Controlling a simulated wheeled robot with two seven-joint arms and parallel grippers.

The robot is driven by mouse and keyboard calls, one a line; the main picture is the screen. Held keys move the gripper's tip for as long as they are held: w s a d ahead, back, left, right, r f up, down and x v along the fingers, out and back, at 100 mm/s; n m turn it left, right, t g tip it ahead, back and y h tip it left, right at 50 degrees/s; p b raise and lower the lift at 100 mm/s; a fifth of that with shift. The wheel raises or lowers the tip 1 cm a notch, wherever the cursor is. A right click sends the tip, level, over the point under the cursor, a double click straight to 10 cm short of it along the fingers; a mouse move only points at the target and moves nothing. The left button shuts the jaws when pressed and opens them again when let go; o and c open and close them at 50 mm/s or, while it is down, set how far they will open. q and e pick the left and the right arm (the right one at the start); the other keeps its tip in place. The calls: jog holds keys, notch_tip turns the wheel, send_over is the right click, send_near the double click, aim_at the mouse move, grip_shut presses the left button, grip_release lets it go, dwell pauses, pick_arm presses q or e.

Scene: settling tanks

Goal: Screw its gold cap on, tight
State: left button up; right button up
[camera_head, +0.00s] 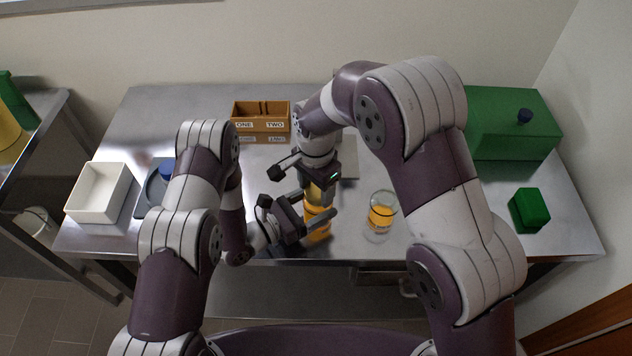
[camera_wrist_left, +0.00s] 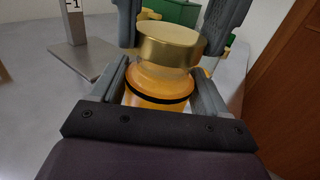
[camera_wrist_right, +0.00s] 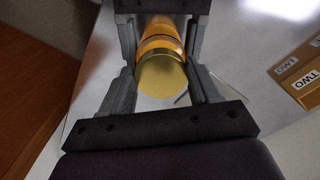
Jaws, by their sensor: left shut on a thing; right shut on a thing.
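An orange jar (camera_head: 316,226) with a dark band stands near the table's front edge. My left gripper (camera_head: 312,222) is shut on the jar's body from the side; the left wrist view shows the orange jar (camera_wrist_left: 160,92) between its fingers. The gold cap (camera_wrist_left: 168,44) sits on top of the jar, in line with it. My right gripper (camera_head: 318,192) points down from above and is shut on the gold cap, which also shows in the right wrist view (camera_wrist_right: 162,80). The thread under the cap is hidden, so I cannot tell how tight it is.
A glass beaker (camera_head: 381,216) with orange liquid stands close on the right. A wooden box (camera_head: 262,138) labelled ONE and TWO is behind. A white bin (camera_head: 99,192) is at left, green boxes (camera_head: 512,146) at right. A stand (camera_wrist_left: 97,60) shows in the left wrist view.

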jog(key=shift+f, duration=0.6)
dwell(0.5)
pick_arm(q)
grip_shut()
pick_arm(e)
jog(key=m, duration=0.4)
jog(key=shift+w, duration=0.1)
jog(key=m, duration=0.3)
jog(key=shift+w+a+m, duration=0.1)
jog(key=shift+m, duration=0.2)
jog(key=m, duration=0.4)
jog(key=shift+w, duration=0.1)
jog(key=m, duration=0.3)
jog(key=shift+w, duration=0.1)
jog(key=m, duration=0.5)
jog(key=shift+w+m, duration=0.1)
jog(key=shift+m, duration=0.3)
